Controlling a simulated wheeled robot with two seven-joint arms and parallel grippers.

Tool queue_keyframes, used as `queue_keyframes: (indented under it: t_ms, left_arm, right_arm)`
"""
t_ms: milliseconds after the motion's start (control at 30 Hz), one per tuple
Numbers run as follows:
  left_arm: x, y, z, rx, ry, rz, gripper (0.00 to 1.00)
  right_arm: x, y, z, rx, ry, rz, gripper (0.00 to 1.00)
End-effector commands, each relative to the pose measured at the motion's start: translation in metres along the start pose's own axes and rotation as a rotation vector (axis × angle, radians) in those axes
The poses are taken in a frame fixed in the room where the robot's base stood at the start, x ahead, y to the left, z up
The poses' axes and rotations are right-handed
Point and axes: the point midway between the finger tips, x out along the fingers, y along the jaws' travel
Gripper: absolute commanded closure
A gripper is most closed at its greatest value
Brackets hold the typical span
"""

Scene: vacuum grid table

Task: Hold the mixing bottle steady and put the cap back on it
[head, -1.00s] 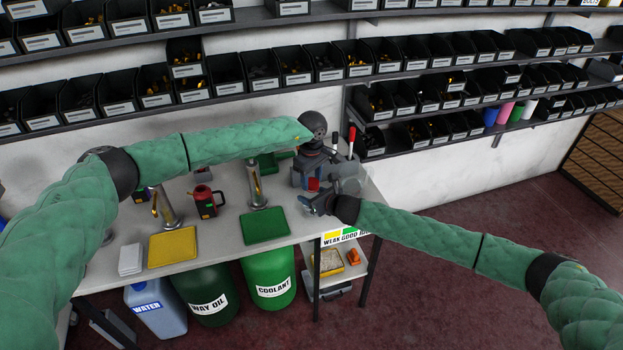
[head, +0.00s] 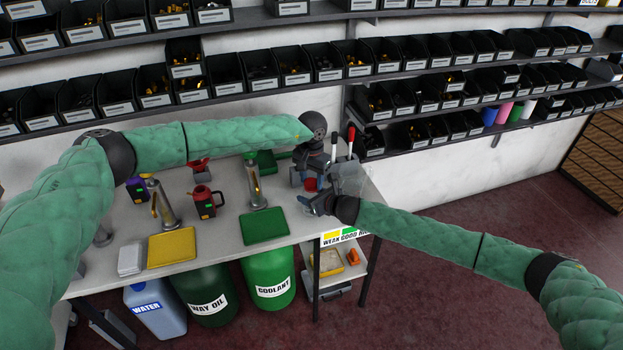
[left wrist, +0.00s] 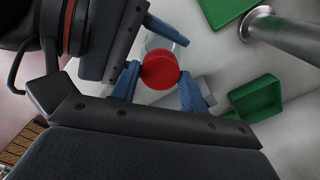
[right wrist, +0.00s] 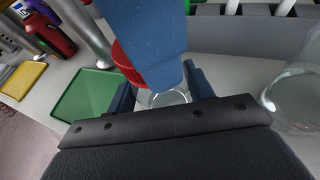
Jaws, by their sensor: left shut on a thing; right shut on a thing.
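My left gripper (left wrist: 156,88) is shut on the red cap (left wrist: 160,70), which sits between its blue fingertips. The clear mixing bottle (right wrist: 168,98) is between the fingers of my right gripper (right wrist: 160,95), shut on it. In the right wrist view the cap (right wrist: 124,66) is above the bottle, toward its left side, and a left finger covers part of both. In the left wrist view the clear bottle (left wrist: 178,36) shows partly behind the cap. I cannot tell whether cap and bottle touch. In the head view both grippers meet at the table's right end, the left one above the right.
A large clear vessel (right wrist: 295,100) stands close to my right gripper. Levers with red and black handles (head: 351,138) rise behind the hands. Bin shelves hang behind.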

Motion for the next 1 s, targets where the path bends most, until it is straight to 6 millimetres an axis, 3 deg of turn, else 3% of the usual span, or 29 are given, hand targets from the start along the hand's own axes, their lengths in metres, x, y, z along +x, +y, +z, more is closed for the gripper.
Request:
queue_keyframes:
  t_ms: [433,467,567,1000]
  left_arm:
    - [-0.0011,-0.0019,-0.0009,0.085,0.003,-0.002,0.76]
    - [-0.001,-0.0019,-0.0009,0.085,0.003,-0.002,0.54]
    - [-0.001,-0.0017,-0.0008,0.084,0.002,-0.002,0.34]
    - [-0.0081,-0.0007,-0.0006,0.085,0.002,-0.001,0.34]
  right_arm:
    - [-0.0002,0.0009,-0.0009,0.0,0.001,0.001,1.0]
    - [-0.0002,0.0009,-0.0009,0.0,0.001,0.001,1.0]
    - [-0.0002,0.0009,-0.0009,0.0,0.001,0.001,1.0]
    - [0.0,0.0002,-0.0004,0.0,0.0,0.0,1.0]
